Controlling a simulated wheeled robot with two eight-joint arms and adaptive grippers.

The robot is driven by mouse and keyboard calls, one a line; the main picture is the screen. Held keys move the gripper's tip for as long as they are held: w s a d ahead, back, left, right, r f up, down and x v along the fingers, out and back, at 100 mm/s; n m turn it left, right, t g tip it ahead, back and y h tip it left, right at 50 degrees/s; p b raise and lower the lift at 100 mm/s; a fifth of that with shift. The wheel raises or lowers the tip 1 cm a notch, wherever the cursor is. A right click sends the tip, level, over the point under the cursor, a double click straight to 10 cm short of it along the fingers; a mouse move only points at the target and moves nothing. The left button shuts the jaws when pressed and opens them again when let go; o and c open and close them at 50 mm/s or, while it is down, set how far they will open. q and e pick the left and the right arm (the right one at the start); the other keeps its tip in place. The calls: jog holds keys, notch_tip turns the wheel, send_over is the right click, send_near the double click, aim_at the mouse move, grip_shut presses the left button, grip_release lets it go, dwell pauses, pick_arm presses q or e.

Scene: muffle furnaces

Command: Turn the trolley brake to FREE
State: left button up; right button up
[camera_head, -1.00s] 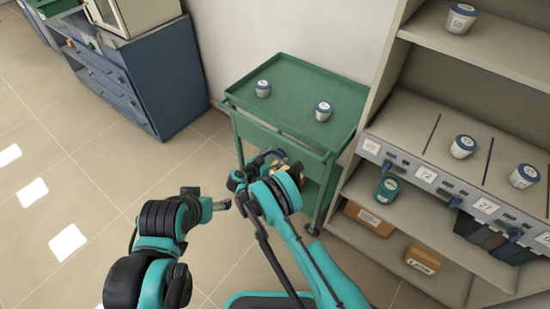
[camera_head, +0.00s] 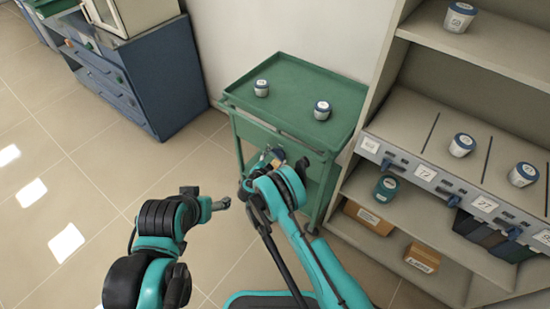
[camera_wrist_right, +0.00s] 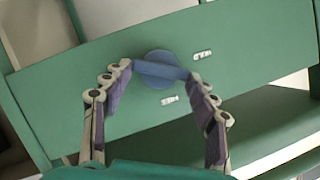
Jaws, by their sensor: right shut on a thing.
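The green trolley (camera_head: 300,85) stands against the wall. In the right wrist view a round blue brake knob with a raised bar (camera_wrist_right: 161,69) sits on the trolley's green front panel (camera_wrist_right: 60,95). One small white label (camera_wrist_right: 202,55) is right of the knob and another (camera_wrist_right: 170,100) is below it; their text is too small to read surely. My right gripper (camera_wrist_right: 162,72) is shut on the knob's bar, one finger at each end. In the head view my right gripper (camera_head: 276,156) is at the trolley's front, partly hidden by its wrist. My left gripper (camera_head: 222,203) is apart from the trolley.
A shelf unit (camera_head: 405,110) with jars and boxes stands close on the right. A blue drawer cabinet (camera_head: 150,75) is at the left. The floor (camera_head: 60,140) at left is clear.

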jog(key=shift+m, duration=0.3)
dwell(0.4)
jog(key=o, duration=1.2)
jog(key=shift+c, duration=0.2)
notch_tip(320, 180, up, 10)
